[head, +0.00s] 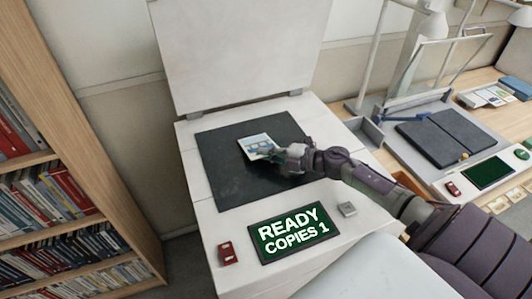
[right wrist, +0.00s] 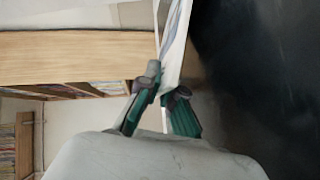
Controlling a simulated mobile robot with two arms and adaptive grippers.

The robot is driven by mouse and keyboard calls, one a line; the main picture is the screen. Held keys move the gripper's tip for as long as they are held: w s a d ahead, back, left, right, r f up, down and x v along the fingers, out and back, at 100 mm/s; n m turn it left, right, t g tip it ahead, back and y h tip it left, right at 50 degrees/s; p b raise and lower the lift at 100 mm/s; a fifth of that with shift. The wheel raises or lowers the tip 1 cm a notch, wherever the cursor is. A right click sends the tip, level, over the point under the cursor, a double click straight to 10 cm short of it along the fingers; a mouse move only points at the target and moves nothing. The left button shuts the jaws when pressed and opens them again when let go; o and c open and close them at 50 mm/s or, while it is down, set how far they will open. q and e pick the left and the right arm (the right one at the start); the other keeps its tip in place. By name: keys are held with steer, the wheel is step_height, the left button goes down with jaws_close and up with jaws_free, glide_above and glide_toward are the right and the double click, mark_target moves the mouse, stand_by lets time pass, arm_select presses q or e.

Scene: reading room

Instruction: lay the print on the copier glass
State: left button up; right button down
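The print (head: 258,146), a small white sheet with a blue picture, is over the dark copier glass (head: 225,180). My right gripper (head: 278,153) reaches in from the right and is shut on the print's near right edge. In the right wrist view, the print (right wrist: 174,50) stands edge-on between the two green fingers (right wrist: 166,86), with the dark glass beside it. I cannot tell whether the print's far edge touches the glass. My left gripper is not in view.
The copier lid (head: 240,50) stands open behind the glass. In front are a lit panel (head: 291,233) reading "READY COPIES 1", a red switch (head: 227,254) and a grey button (head: 347,209). A bookcase (head: 75,150) stands left; a desk with a book cradle (head: 440,135) is right.

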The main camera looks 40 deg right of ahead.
steer(key=c, duration=1.3)
jaws_free()
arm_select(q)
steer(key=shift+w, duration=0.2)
arm_select(e)
steer(key=shift+o, duration=0.3)
steer(key=v, duration=1.2)
steer(key=shift+f, duration=0.1)
